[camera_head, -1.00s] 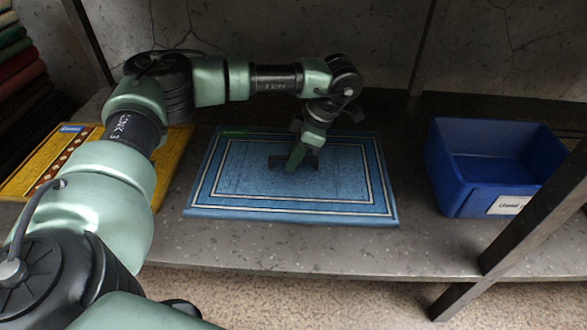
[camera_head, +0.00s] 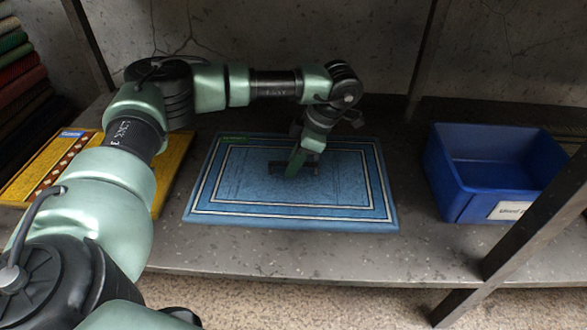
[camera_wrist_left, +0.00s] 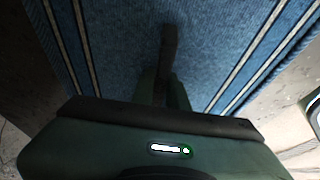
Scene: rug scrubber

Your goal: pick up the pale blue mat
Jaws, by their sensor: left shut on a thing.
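The pale blue mat (camera_head: 350,205) lies flat on the grey shelf in the head view, with white and dark border lines and a small green label at its far left corner. It also fills the upper part of the left wrist view (camera_wrist_left: 215,40). My left gripper (camera_head: 295,170) points down onto the middle of the mat, its fingers touching the surface. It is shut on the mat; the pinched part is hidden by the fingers. In the left wrist view the fingers (camera_wrist_left: 167,65) show close together against the blue pile. My right gripper is not in view.
A yellow patterned mat (camera_head: 172,165) lies to the left, partly behind my arm. A blue bin (camera_head: 465,200) with a white label stands to the right, behind a metal post (camera_head: 535,230). Rolled or stacked cloths (camera_head: 20,70) are at the far left. Bare shelf shows between mat and bin.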

